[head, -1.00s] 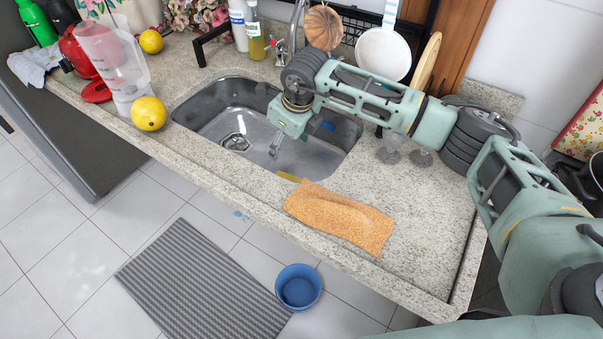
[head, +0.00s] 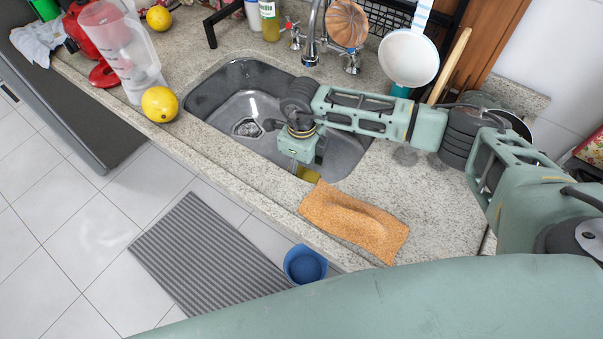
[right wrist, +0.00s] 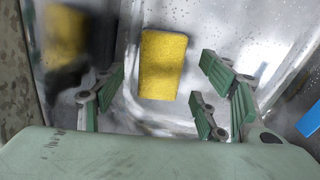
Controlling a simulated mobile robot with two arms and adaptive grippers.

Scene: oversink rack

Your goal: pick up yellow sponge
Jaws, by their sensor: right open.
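The yellow sponge (head: 309,174) lies in the metal sink (head: 215,84), near its front wall. Part of it is hidden behind the rim and the orange cloth in the head view. In the right wrist view the whole sponge (right wrist: 162,65) shows on shiny metal, just beyond the fingers. My right gripper (head: 294,166) reaches down into the sink beside the sponge. In the right wrist view its green-padded fingers (right wrist: 158,104) are spread open with nothing between them. My left gripper is not in view.
An orange cloth (head: 352,222) lies on the counter in front of the sink. A faucet (head: 312,35) and a hanging white pan (head: 409,60) are behind. A blue bowl (head: 305,266) is on the floor.

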